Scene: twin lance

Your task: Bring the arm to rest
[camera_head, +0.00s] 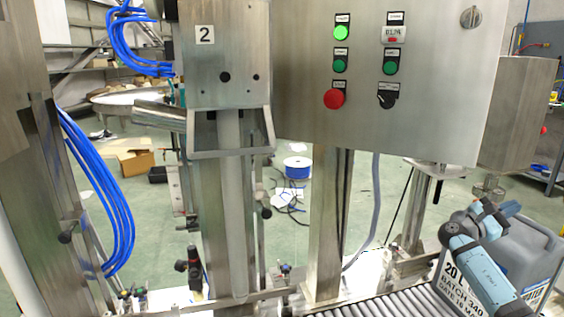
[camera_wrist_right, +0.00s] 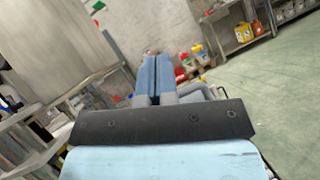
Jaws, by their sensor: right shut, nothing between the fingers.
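My right arm reaches in from the lower right in the head view, bent at a joint, with blue and grey links. My right gripper (camera_head: 510,209) is at the end of it, in front of the upper part of a grey canister. In the right wrist view the two blue fingers of the right gripper (camera_wrist_right: 159,62) lie side by side, shut, with nothing between them. My left gripper and left arm are not in view.
The grey canister (camera_head: 535,251), labelled "BATCH 340", stands behind my right arm at the roller conveyor (camera_head: 380,306). A steel control panel (camera_head: 430,110) with buttons and a steel lance housing marked 2 (camera_head: 225,55) stand ahead. Shelves (camera_wrist_right: 240,35) show in the wrist view.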

